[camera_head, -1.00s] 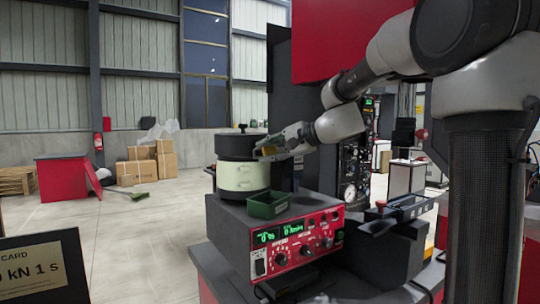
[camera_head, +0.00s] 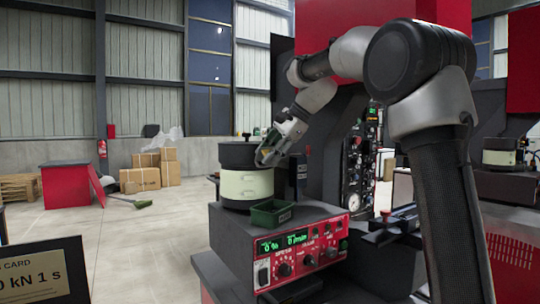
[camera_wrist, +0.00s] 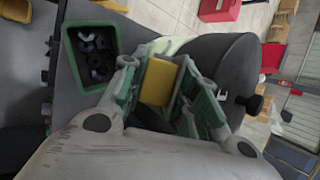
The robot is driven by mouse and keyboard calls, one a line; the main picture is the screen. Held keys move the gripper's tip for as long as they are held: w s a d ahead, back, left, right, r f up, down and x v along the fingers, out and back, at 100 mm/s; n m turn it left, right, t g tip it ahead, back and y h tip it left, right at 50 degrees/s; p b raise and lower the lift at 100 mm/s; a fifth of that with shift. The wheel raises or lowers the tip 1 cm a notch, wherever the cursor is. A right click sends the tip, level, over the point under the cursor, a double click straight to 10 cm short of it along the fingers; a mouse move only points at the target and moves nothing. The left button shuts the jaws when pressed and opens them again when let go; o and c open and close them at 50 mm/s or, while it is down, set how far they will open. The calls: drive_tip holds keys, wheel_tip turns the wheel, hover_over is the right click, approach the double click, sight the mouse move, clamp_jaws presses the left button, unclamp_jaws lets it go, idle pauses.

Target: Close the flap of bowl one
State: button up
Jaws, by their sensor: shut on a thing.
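Bowl one appears to be the dark round bowl (camera_head: 236,153) on a cream drum (camera_head: 246,187) on the feeder. Its dark side also shows in the wrist view (camera_wrist: 232,58). A yellow piece (camera_wrist: 160,82), seemingly the flap, sits between the green-padded fingers of my gripper (camera_wrist: 168,78) at the bowl's side. My gripper (camera_head: 264,157) is shut on it, tilted downward against the bowl's right side in the head view. The flap's hinge is hidden, and I cannot tell how far it is swung.
A green bin (camera_head: 270,214) stands on the grey control box (camera_head: 228,232) in front of the drum; dark parts (camera_wrist: 95,58) lie in it. A red panel (camera_head: 305,249) with knobs faces front. A second cream drum (camera_head: 498,158) stands far right. Open floor lies left.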

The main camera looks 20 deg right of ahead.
drive_tip(key=shift+s+f, duration=0.1)
drive_tip(key=shift+f, duration=0.2)
drive_tip(key=o, duration=0.9)
drive_tip(key=shift+o, duration=0.2)
drive_tip(key=shift+r, duration=0.15)
drive_tip(key=shift+r, duration=0.1)
drive_tip(key=shift+d+r, duration=0.2)
drive_tip(key=shift+r, duration=0.1)
drive_tip(key=v, duration=0.7)
drive_tip(key=shift+o, duration=0.2)
drive_tip(key=shift+s, duration=0.1)
